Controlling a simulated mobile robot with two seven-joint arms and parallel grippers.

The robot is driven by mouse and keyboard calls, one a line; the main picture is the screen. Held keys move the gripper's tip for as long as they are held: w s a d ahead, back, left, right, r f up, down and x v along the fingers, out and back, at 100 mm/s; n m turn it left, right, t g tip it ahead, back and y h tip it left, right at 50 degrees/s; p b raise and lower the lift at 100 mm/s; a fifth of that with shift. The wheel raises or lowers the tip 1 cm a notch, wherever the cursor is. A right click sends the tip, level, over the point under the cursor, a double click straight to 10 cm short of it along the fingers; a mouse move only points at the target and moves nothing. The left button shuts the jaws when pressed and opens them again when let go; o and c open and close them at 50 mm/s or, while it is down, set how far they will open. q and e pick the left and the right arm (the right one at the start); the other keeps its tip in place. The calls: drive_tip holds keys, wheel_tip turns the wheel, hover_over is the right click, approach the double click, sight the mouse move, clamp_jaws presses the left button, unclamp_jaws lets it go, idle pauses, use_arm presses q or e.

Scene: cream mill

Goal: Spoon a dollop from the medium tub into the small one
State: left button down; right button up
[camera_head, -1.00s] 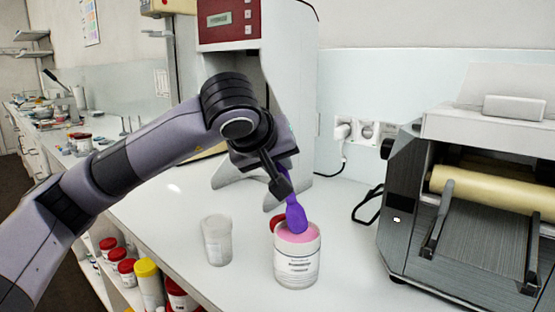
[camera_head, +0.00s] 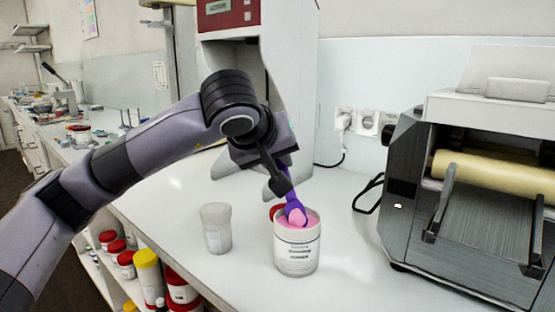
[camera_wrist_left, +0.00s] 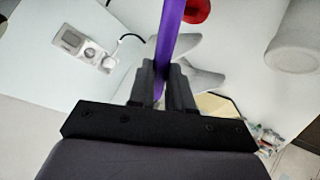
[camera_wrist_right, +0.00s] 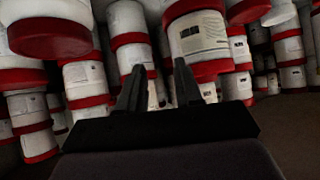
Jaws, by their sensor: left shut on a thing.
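The medium tub (camera_head: 297,252) stands upright on the white counter, open, with pink cream (camera_head: 284,223) inside. The small tub (camera_head: 216,230) stands to its left, translucent, and looks empty; it also shows in the left wrist view (camera_wrist_left: 297,45). My left gripper (camera_head: 282,186) is shut on a purple spoon (camera_head: 291,201), which also shows in the left wrist view (camera_wrist_left: 169,35). The spoon's bowl is at the mouth of the medium tub with a pink dollop (camera_head: 297,217) on it. My right gripper (camera_wrist_right: 158,75) has its fingers apart and empty, facing shelved tubs.
A red lid (camera_head: 276,210) lies behind the medium tub. A tall machine (camera_head: 292,90) stands behind, and a roller machine (camera_head: 470,200) stands at right. Red-lidded tubs (camera_wrist_right: 200,38) fill the shelves before my right gripper. The counter front is clear.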

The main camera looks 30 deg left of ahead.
use_arm(q)
wheel_tip(320, 180, up, 5)
drive_tip(key=p, duration=0.3)
drive_tip(key=shift+r+p, duration=0.2)
drive_tip(key=shift+p, duration=0.2)
drive_tip(key=shift+f, duration=0.1)
idle(1.6)
